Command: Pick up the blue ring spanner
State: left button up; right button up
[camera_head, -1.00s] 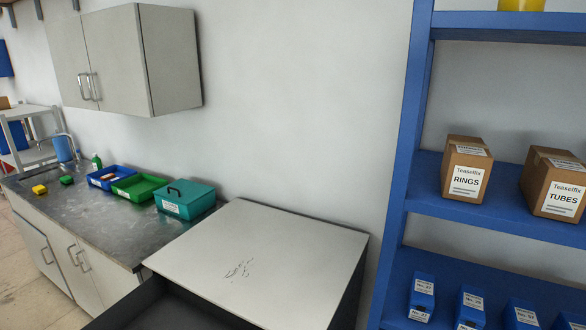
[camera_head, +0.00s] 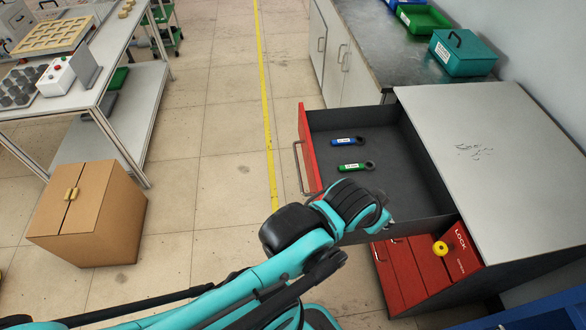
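My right gripper is not in view.
The cabinet's grey top (camera_head: 490,150) rises right of the drawer. Below are red drawers (camera_head: 410,275) with a yellow knob (camera_head: 440,248).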

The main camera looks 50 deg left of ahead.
aim_at(358, 140)
jog(key=k+j+u, duration=0.15)
jog(key=u, duration=1.35)
